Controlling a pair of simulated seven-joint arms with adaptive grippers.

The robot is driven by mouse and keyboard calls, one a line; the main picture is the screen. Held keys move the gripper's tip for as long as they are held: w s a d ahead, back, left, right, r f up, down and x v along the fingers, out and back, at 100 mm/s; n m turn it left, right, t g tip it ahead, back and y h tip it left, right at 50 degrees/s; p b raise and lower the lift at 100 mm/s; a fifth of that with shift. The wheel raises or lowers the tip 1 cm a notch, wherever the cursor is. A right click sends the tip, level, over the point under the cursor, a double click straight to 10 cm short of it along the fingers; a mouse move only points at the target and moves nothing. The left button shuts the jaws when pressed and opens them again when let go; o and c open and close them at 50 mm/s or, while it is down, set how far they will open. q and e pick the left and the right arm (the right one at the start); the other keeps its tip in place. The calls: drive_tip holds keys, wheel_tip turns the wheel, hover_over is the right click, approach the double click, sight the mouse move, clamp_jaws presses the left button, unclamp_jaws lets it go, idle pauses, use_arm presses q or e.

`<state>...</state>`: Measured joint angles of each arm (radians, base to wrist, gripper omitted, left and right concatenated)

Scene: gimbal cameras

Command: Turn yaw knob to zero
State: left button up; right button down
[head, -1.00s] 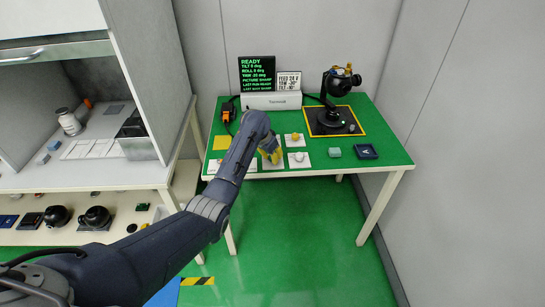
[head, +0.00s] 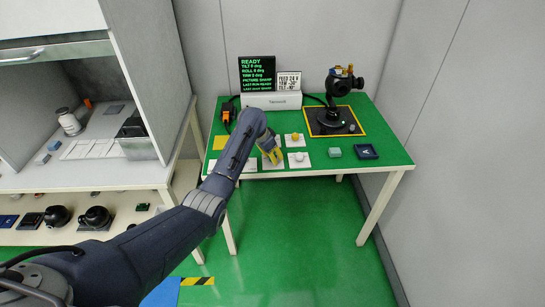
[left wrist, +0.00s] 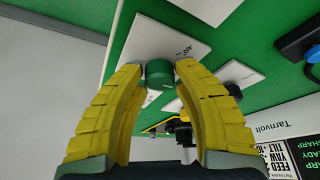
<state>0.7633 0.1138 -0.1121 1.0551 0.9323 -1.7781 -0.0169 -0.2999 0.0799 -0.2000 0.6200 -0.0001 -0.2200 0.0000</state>
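In the left wrist view, a green round knob (left wrist: 158,72) stands on a white plate (left wrist: 170,38) with small dark markings, between the two yellow fingers of my left gripper (left wrist: 159,66). The fingertips are at its two sides and look closed on it. In the head view, my left gripper (head: 271,154) points down at the front of the green table, hiding this knob. The black gimbal camera (head: 342,84) stands on its base at the back right. The dark screen (head: 257,74) shows READY and green lines; its yaw line seems to read 0 deg. My right gripper is not in view.
Nearby plates carry a yellow knob (head: 295,137) and a white knob (head: 299,156). A teal block (head: 334,152) and a dark blue tray (head: 366,152) lie to the right. A small white sign (head: 288,81) lists feed, yaw and tilt values. A cabinet stands left.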

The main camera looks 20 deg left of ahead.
use_arm(q)
drive_tip(key=o, duration=0.4)
drive_tip(key=shift+o, duration=0.2)
drive_tip(key=shift+s+a, duration=0.1)
drive_tip(key=v, duration=1.2)
drive_tip(key=shift+f, duration=0.1)
